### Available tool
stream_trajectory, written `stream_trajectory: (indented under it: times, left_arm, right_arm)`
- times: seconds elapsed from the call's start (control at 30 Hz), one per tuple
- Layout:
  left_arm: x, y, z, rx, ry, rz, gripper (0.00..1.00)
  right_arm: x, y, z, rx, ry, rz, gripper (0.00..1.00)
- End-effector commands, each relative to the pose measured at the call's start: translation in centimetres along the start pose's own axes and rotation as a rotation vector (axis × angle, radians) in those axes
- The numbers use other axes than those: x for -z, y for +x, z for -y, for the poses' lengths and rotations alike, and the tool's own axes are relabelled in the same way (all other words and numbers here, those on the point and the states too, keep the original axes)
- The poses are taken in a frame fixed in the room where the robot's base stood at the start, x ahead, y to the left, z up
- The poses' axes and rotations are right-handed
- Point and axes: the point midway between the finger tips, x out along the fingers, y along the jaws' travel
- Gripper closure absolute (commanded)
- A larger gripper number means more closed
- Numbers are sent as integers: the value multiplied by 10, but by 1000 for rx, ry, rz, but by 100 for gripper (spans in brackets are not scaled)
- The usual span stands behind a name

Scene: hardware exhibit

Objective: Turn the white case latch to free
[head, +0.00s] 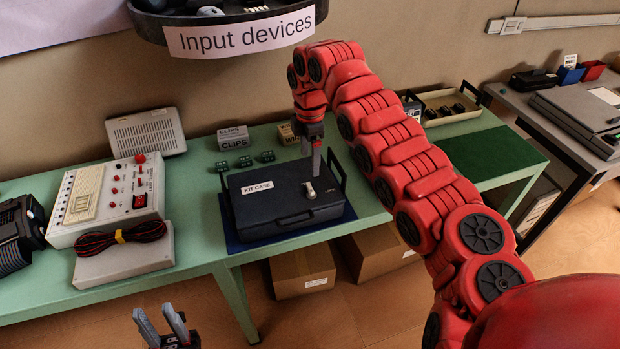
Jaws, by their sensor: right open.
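The dark kit case (268,212) lies shut on a blue mat (234,244) on the green table, with a white "KIT CASE" label on its lid. The small white case latch (309,190) stands on the right part of the lid. My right gripper (311,166) points down just above the latch, with its jaws open; whether a fingertip touches the latch cannot be told. My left gripper (161,318) is low at the bottom left, in front of the table, with its two fingers apart and nothing between them.
A white control box (106,205) with red knobs and a coiled cable stands left of the case. Small boxes labelled CLIPS (233,137) and green clips (245,161) lie behind it. Cardboard boxes (301,272) sit under the table. A hanging "Input devices" sign (240,36) is above.

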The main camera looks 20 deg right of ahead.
Motion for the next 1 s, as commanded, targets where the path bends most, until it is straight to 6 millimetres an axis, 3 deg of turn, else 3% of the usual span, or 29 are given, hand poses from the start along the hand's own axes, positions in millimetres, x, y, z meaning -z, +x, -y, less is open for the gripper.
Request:
stream_trajectory:
  times: [0.1,0.3,0.5,1.0]
  left_arm:
    - [-1,-8,0,0,0,0,61]
    - [-2,-8,0,0,0,0,61]
    - [-2,-9,0,0,0,0,61]
    - [-2,-9,0,0,0,0,61]
  right_arm:
    - [1,-31,-1,-6,-2,5,15]
    - [0,-65,0,-1,-1,3,15]
    - [0,-75,0,0,0,1,15]
    - [0,-76,0,0,0,0,15]
